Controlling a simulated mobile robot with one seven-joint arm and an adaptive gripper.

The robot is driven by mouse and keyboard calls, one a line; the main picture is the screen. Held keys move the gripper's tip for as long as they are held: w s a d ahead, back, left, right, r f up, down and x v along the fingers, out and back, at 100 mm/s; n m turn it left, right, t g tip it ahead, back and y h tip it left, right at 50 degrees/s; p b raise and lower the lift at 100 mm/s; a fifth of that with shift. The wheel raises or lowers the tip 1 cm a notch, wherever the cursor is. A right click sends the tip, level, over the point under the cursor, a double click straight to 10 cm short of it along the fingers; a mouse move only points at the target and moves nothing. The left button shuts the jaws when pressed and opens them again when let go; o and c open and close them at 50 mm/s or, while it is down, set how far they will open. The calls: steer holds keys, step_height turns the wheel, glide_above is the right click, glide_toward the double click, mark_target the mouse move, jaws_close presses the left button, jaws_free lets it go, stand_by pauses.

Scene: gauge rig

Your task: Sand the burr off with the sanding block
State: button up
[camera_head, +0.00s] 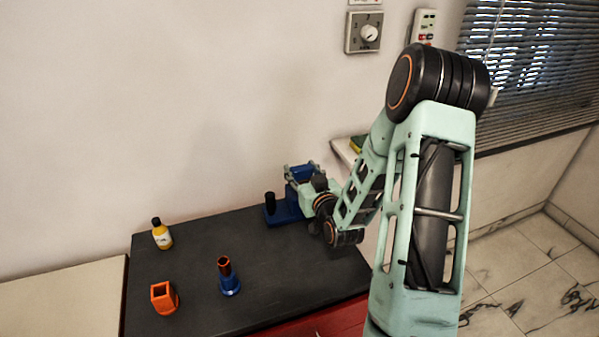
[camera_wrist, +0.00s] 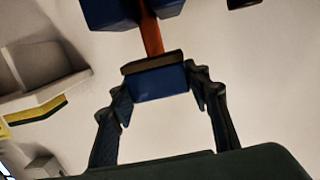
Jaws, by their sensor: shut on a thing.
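My gripper (camera_wrist: 157,88) is shut on the sanding block (camera_wrist: 158,84), a blue block with a dark brown face pointing away from me. An orange-brown bar (camera_wrist: 152,38) stands out between two blue parts of a fixture (camera_wrist: 108,12). Its near end meets the block's brown face in the picture; I cannot tell whether they touch. No burr can be made out. In the head view my gripper is at the blue rig (camera_head: 284,214) at the table's back right, and my arm hides part of the rig and the block.
A black post (camera_head: 270,203) rises at the rig's left. A pale shelf (camera_wrist: 40,80) is at left in the wrist view.

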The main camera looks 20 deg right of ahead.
steer(key=shift+d+f, duration=0.1)
steer(key=shift+d, duration=0.45)
steer(key=shift+s+a+f+b, duration=0.1)
steer(key=shift+a+b, duration=0.95)
steer(key=shift+a, duration=0.65)
steer(key=shift+d+b, duration=0.65)
steer(key=shift+d, duration=1.05)
steer(key=shift+f, duration=0.1)
